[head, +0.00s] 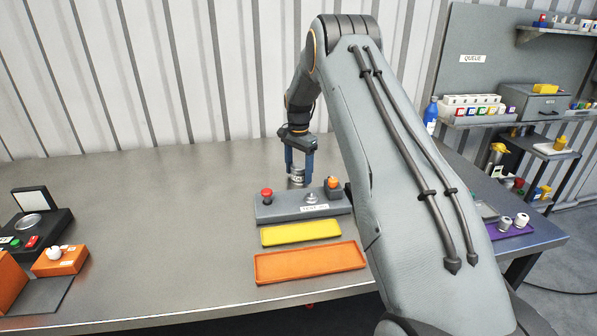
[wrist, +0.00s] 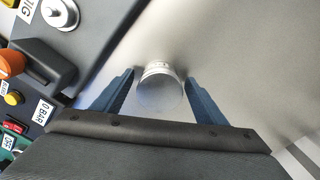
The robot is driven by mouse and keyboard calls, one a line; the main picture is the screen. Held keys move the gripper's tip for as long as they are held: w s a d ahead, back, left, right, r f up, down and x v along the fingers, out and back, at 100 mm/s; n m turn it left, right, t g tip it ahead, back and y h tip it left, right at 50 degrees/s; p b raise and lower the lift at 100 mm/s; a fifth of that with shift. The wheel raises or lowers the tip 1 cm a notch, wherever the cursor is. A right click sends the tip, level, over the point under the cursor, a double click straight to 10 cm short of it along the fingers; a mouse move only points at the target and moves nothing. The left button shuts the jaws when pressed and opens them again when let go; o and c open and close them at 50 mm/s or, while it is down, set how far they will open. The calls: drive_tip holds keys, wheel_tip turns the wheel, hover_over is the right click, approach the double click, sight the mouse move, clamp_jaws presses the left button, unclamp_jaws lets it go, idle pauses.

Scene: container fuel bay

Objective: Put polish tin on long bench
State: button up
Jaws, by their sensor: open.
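A small silver tin with a pale label, which looks like the polish tin (head: 297,179), stands upright on a large grey metal bench (head: 160,220), just behind a grey fixture block. My gripper (head: 299,173) points down over it, one blue finger on each side. In the wrist view the tin (wrist: 161,90) sits between the two open fingers (wrist: 160,78), with a gap showing beside each. The block hides part of the tin's base in the head view. I cannot tell whether this bench is the long bench.
The grey block (head: 275,212) carries a red button, a metal knob and an orange part. Yellow (head: 300,232) and orange (head: 310,262) trays lie in front. A purple tray (head: 515,230) holds small white items at right. The bench's left middle is clear.

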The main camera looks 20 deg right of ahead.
sight(298, 166)
wheel_tip(298, 166, up, 11)
drive_tip(key=b, duration=0.3)
drive_tip(key=shift+b, duration=0.4)
drive_tip(key=s+a+f+n, duration=0.2)
drive_tip(key=s+a+n, duration=0.2)
drive_tip(key=s, duration=0.9)
drive_tip(key=s+a+f+n+t, duration=0.1)
drive_tip(key=s+a+n, duration=0.4)
drive_tip(key=s, duration=0.7)
drive_tip(key=s+a+f+n, duration=0.3)
drive_tip(key=s+a, duration=0.3)
drive_tip(key=s, duration=0.7)
drive_tip(key=shift+s+a+f+n, duration=0.1)
drive_tip(key=shift+s+a+n, duration=0.15)
drive_tip(key=shift+n, duration=0.55)
